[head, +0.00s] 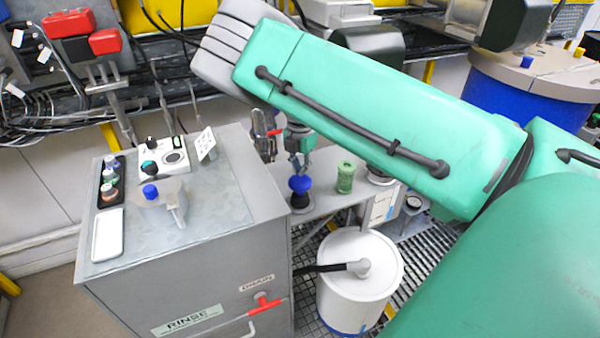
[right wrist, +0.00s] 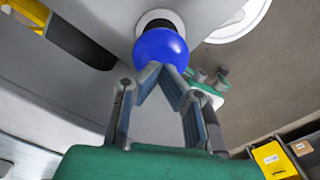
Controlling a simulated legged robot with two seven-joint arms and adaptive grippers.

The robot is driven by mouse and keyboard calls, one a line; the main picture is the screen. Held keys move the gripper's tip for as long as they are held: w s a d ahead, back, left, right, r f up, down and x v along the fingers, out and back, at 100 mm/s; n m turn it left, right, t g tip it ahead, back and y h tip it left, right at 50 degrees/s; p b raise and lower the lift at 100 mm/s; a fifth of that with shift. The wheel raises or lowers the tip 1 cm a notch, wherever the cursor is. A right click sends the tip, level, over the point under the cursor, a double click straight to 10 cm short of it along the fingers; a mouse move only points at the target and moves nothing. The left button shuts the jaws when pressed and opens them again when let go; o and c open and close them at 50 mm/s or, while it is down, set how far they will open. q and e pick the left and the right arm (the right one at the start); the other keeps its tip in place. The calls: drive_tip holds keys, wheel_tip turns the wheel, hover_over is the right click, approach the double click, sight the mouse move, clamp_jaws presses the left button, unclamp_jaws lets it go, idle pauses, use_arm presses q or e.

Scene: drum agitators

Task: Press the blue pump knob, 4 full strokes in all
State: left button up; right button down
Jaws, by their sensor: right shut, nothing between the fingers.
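The blue pump knob (head: 300,184) is a round ball on a dark base, on the grey shelf beside the rinse cabinet. In the right wrist view the blue knob (right wrist: 161,50) sits at the top centre, on a white and dark collar. My right gripper (head: 300,160) points down just above the knob. In the right wrist view its fingertips (right wrist: 165,70) are together with nothing between them, and they overlap the knob's near edge. I cannot tell whether they touch it. My left gripper is not in view.
A green jar (head: 346,177) stands on the shelf right of the knob. The grey rinse cabinet (head: 190,270) is to the left, with a small blue cap (head: 150,192) on top. A white drum (head: 360,290) stands in front of the shelf.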

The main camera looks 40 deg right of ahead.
sight(300, 179)
drive_tip(key=shift+f+b, duration=1.2)
drive_tip(key=shift+f, duration=1.55)
drive_tip(key=shift+a, duration=0.1)
drive_tip(key=shift+r, duration=0.1)
drive_tip(key=shift+r+p, duration=1.4)
drive_tip(key=shift+r, duration=1.4)
wheel_tip(300, 179, up, 6)
